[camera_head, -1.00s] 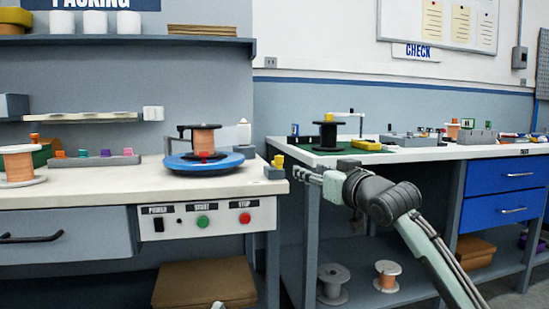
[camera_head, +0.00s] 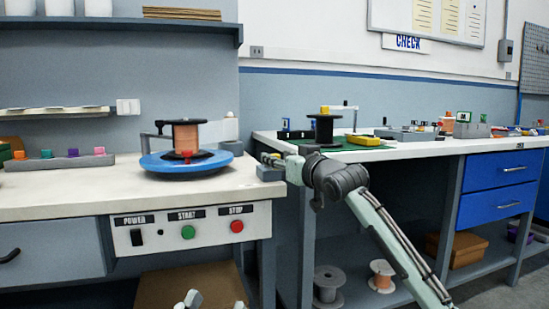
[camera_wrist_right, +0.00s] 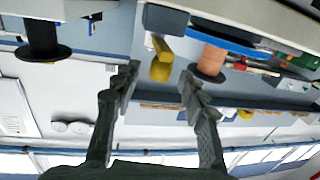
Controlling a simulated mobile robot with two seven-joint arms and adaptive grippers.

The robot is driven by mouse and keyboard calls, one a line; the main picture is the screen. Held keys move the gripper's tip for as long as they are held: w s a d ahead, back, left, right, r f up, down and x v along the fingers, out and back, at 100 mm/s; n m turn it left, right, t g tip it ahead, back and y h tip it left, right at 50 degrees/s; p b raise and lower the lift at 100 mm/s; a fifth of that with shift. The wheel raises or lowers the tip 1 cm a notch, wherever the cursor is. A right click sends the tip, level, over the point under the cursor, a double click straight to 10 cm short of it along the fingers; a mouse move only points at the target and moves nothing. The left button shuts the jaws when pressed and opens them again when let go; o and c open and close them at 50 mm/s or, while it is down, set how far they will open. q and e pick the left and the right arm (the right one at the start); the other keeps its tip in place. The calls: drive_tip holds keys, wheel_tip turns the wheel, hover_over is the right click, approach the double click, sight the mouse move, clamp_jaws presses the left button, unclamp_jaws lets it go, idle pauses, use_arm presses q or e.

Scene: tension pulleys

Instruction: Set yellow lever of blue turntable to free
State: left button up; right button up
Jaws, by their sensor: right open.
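The blue turntable (camera_head: 170,164) sits on the left bench and carries a copper spool (camera_head: 186,138) with black flanges. A grey block (camera_head: 268,173) stands at the bench's right end. Its yellow lever is largely hidden behind my right gripper (camera_head: 270,159) in the head view. In the right wrist view the yellow lever (camera_wrist_right: 161,62) shows by the grey block (camera_wrist_right: 166,19), between the tips of my open right gripper (camera_wrist_right: 160,74). I cannot tell whether a finger touches it.
The bench front has a control panel (camera_head: 190,228) with a green and a red button. A second bench (camera_head: 430,147) to the right holds a black spool (camera_head: 323,128) on a green mat. A gap separates the benches. A tray of coloured pegs (camera_head: 60,160) lies at left.

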drive_tip(key=shift+x, duration=1.25)
clamp_jaws()
